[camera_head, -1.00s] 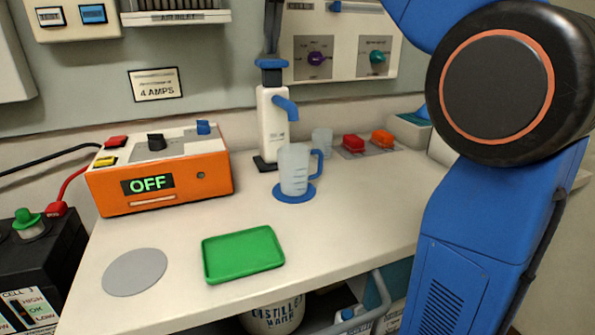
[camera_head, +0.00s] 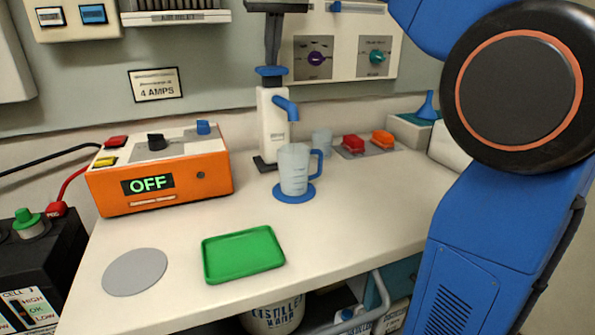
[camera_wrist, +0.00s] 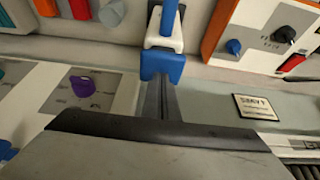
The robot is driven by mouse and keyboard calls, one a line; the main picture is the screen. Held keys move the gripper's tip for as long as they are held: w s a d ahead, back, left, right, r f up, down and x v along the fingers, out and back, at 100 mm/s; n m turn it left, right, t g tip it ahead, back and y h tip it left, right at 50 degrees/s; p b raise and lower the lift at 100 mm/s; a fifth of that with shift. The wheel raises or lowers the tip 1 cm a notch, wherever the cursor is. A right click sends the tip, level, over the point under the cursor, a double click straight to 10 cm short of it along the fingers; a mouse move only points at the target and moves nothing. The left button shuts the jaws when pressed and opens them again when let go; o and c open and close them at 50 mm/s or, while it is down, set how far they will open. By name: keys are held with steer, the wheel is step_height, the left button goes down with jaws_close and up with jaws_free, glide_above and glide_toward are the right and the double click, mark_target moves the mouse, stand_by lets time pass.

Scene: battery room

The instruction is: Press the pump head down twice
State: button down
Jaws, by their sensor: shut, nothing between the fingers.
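The pump is a white upright bottle (camera_head: 274,125) on a dark base, with a blue spout (camera_head: 287,107) pointing right and forward. Its blue pump head (camera_head: 271,72) is on top, close above the bottle. My gripper (camera_head: 272,61) is shut and empty, pointing straight down, with its tips on the pump head. In the wrist view the pump head (camera_wrist: 162,65) shows right at the fingertips of my gripper (camera_wrist: 160,84). A translucent jug (camera_head: 294,170) with a blue handle stands below the spout on a blue disc (camera_head: 293,194).
An orange box (camera_head: 160,180) reading OFF stands left of the pump. A green tray (camera_head: 243,255) and grey disc (camera_head: 135,272) lie in front. A wall panel with knobs (camera_head: 335,58) is close behind.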

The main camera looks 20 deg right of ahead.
steer(key=shift+f, duration=1.1)
steer(key=shift+r, duration=2.45)
steer(key=shift+r, duration=0.1)
steer(key=shift+r, duration=2.9)
steer(key=shift+s, duration=0.1)
